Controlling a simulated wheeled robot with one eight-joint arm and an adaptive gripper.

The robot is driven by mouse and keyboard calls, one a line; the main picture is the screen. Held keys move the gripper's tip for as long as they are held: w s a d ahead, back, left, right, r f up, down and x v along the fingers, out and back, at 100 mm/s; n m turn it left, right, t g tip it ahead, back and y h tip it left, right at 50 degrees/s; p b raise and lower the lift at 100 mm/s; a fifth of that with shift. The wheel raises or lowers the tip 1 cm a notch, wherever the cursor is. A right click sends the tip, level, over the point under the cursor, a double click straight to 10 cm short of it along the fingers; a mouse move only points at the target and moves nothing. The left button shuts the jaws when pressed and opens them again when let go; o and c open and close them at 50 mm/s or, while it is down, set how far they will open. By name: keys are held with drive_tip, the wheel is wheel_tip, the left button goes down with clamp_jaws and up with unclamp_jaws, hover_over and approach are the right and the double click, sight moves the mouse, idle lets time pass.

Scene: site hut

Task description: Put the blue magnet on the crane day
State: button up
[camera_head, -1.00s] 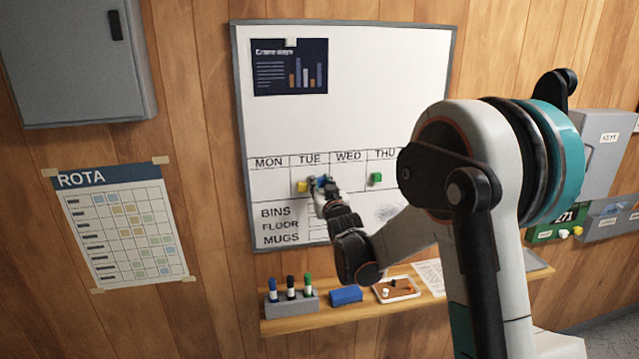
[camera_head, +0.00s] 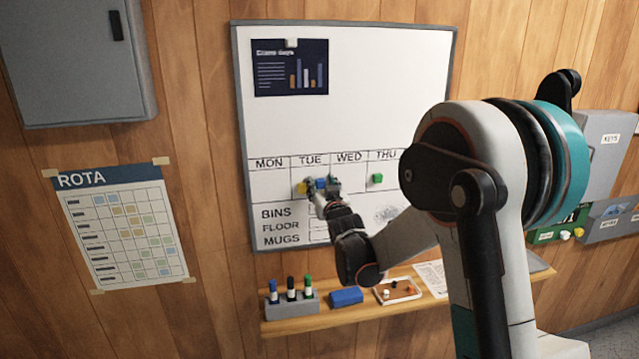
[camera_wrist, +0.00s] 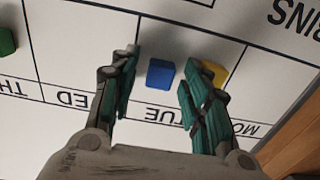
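The blue magnet (camera_head: 320,184) is on the whiteboard in the TUE column. It also shows in the wrist view (camera_wrist: 160,74) between the two fingers. My gripper (camera_head: 325,187) is at the board around it, and in the wrist view my gripper (camera_wrist: 161,92) is open. A gap shows between the magnet and the left finger; the right finger is very close to it, and contact cannot be told. The dark "Crane days" poster (camera_head: 270,84), with a bar chart, hangs at the board's upper left; its small text is unreadable from here.
A yellow magnet (camera_wrist: 214,74) sits close beside the blue one, partly behind the right finger. A green magnet (camera_head: 377,178) is under THU. Below the whiteboard (camera_head: 350,90), a wooden shelf (camera_head: 340,316) holds pens, a blue eraser and a small tray. My arm hides columns beyond THU.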

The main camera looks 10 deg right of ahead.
drive_tip(key=shift+s, duration=0.1)
drive_tip(key=s+f+g+b, duration=0.3)
drive_tip(key=s+f, duration=0.2)
drive_tip(key=s, duration=1.1)
drive_tip(key=s+f+g+b, duration=0.4)
drive_tip(key=s+f, duration=0.1)
drive_tip(key=s, duration=1.1)
drive_tip(key=s+f+g+b, duration=0.3)
drive_tip(key=s+f, duration=0.3)
drive_tip(key=s, duration=1)
drive_tip(key=shift+s+g+b, duration=0.15)
drive_tip(key=shift+g+b, duration=0.15)
drive_tip(key=shift+g, duration=0.2)
